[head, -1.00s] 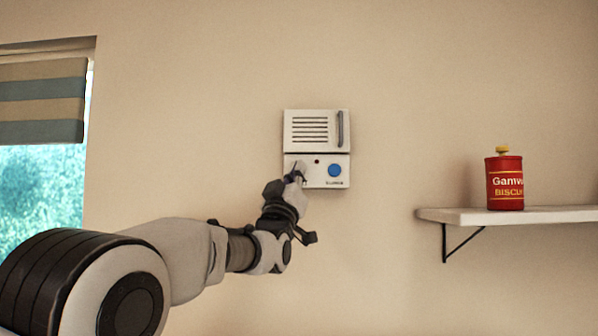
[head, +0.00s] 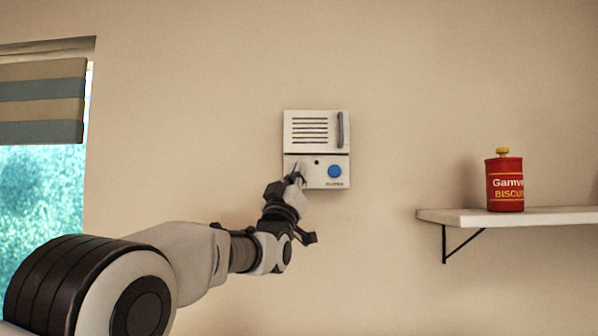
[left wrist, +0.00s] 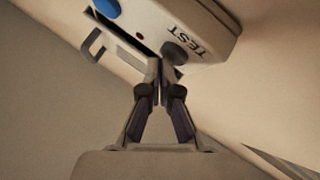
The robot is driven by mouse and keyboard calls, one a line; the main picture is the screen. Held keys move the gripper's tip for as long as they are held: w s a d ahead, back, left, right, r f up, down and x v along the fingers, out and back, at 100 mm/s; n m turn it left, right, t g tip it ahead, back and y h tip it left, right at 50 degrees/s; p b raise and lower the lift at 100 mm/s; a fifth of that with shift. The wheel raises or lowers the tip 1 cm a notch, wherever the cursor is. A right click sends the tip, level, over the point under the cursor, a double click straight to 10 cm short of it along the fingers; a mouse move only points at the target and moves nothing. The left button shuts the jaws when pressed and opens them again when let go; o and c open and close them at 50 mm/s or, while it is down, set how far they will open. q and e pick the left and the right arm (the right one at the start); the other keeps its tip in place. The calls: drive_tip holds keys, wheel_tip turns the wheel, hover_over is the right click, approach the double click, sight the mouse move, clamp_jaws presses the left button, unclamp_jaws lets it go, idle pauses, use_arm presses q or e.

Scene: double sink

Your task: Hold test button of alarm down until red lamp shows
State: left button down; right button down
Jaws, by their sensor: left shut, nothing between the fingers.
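The white alarm (head: 317,132) is fixed to the wall, with a slotted upper part and a lower panel. Its small lamp (head: 317,162) is dark red and looks unlit; it also shows in the left wrist view (left wrist: 140,37). The dark round test button (left wrist: 174,53) sits beside the word TEST in the left wrist view. In the head view my gripper covers it. My left gripper (left wrist: 159,66) is shut and empty, its fingertips at the button's edge. I cannot tell whether they touch or press it. My right gripper is not in view.
A blue button (head: 334,171) is on the alarm's panel, right of the lamp. A white shelf (head: 540,215) to the right holds a red biscuit tin (head: 505,186). A window with a striped blind (head: 42,100) is at the left. The wall around the alarm is clear.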

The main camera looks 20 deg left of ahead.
use_arm(q)
drive_tip(key=shift+w+a, duration=0.15)
drive_tip(key=shift+w, duration=0.2)
idle(0.3)
idle(1.3)
drive_tip(key=shift+s+f+b, duration=0.15)
drive_tip(key=shift+s+b, duration=0.25)
drive_tip(key=shift+b, duration=0.05)
drive_tip(key=shift+s+d+b, duration=0.3)
drive_tip(key=shift+s+b, duration=0.05)
drive_tip(key=shift+s, duration=0.1)
drive_tip(key=s+b, duration=0.2)
drive_tip(key=s+d+b, duration=0.1)
drive_tip(key=s+b, duration=0.2)
drive_tip(key=shift+d, duration=0.2)
